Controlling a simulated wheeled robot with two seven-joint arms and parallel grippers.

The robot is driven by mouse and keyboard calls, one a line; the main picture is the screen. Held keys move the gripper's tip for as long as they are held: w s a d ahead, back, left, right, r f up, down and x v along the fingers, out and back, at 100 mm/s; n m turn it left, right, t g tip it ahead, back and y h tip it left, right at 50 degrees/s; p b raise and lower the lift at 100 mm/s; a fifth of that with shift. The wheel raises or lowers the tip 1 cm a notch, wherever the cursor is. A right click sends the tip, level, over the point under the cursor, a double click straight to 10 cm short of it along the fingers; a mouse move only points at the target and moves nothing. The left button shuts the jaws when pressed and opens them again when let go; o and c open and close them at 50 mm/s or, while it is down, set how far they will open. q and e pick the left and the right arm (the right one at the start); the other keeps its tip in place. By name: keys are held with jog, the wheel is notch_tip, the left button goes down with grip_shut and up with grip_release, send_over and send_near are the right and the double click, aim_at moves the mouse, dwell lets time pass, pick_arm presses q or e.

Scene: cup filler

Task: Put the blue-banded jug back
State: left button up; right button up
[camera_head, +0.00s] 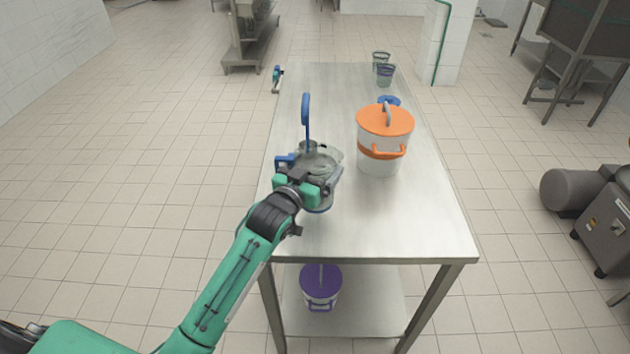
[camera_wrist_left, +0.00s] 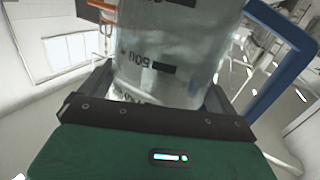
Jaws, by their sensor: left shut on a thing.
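The clear jug (camera_head: 328,164) is in front of my left gripper (camera_head: 312,184), at the left side of the steel table. The gripper is shut on its wall, and a blue edge shows low on the jug. In the left wrist view the clear wall (camera_wrist_left: 165,55), with dark measuring marks, stands between the fingers. A blue handle (camera_wrist_left: 285,65) shows to its right. The gripper and wrist hide part of the jug in the head view. I cannot tell whether its base touches the table. My right gripper is not in view.
A white pot with an orange lid (camera_head: 385,120) stands right of the jug, a blue item (camera_head: 389,101) behind it. A tall blue handle (camera_head: 306,108) rises by the jug. Two cups (camera_head: 386,75) stand far back. A purple-lidded bucket (camera_head: 320,284) is below. The table's front right (camera_head: 410,220) is clear.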

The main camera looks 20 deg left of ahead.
pick_arm(q)
jog(key=shift+f, duration=2.3)
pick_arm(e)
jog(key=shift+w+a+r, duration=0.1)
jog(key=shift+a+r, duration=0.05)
pick_arm(q)
jog(key=shift+f, duration=0.15)
jog(key=o, duration=1.5)
jog(key=shift+o, duration=0.2)
jog(key=shift+s, duration=0.25)
jog(key=s+a+b, duration=0.1)
jog(key=s+a, duration=0.1)
jog(key=s, duration=0.9)
jog(key=shift+s+a+r+b, duration=0.15)
jog(key=shift+r+b, duration=0.05)
jog(key=shift+b, duration=0.15)
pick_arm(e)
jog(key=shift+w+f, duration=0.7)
